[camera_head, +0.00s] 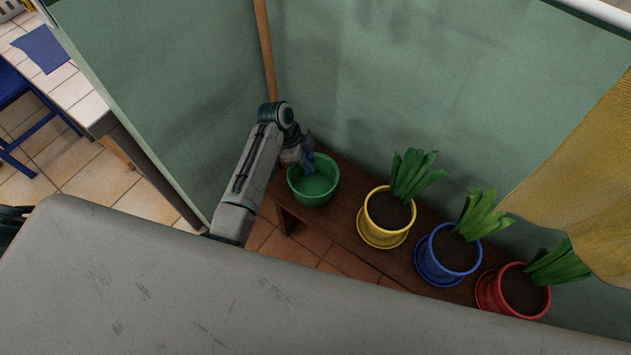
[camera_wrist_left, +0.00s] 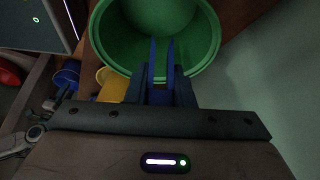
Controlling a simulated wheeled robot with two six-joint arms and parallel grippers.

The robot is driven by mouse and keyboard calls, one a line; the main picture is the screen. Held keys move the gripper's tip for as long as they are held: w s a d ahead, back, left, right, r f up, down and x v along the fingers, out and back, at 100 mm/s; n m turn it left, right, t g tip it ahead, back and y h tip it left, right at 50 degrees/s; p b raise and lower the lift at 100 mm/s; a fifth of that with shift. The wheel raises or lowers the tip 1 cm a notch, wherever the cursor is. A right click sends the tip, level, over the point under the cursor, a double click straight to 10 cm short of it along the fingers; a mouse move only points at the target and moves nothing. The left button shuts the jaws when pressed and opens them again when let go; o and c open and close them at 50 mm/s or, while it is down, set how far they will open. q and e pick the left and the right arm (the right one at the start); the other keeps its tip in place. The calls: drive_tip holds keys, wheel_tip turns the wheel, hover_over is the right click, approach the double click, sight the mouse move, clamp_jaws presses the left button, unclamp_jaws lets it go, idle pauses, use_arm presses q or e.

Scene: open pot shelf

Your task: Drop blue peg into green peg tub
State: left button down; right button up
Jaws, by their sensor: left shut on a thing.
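The green peg tub (camera_head: 325,188) stands at the left end of the wooden shelf bench, open side up. My left gripper (camera_head: 303,158) reaches over the tub's upper-left rim. In the left wrist view the gripper (camera_wrist_left: 160,88) is shut on the blue peg (camera_wrist_left: 160,95), whose two prongs point away over the tub opening. The tub (camera_wrist_left: 213,40) fills the top of that view, and its inside looks empty where I can see it. The peg shows only as a small blue patch in the head view.
Right of the tub on the bench (camera_head: 345,225) stand a yellow pot (camera_head: 372,215), a blue pot (camera_head: 440,270) and a red pot (camera_head: 510,305), all with green plants. Green walls rise behind and left. A yellow curtain (camera_head: 580,180) hangs at the right.

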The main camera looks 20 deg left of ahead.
use_arm(q)
drive_tip(key=c, duration=1.2)
unclamp_jaws()
drive_tip(key=shift+o, duration=0.2)
drive_tip(key=v, duration=1)
drive_tip(key=shift+a+r, duration=0.15)
drive_tip(key=shift+r, duration=0.25)
use_arm(e)
drive_tip(key=shift+s+f, duration=0.2)
drive_tip(key=shift+f, duration=0.25)
use_arm(q)
drive_tip(key=shift+s, duration=0.1)
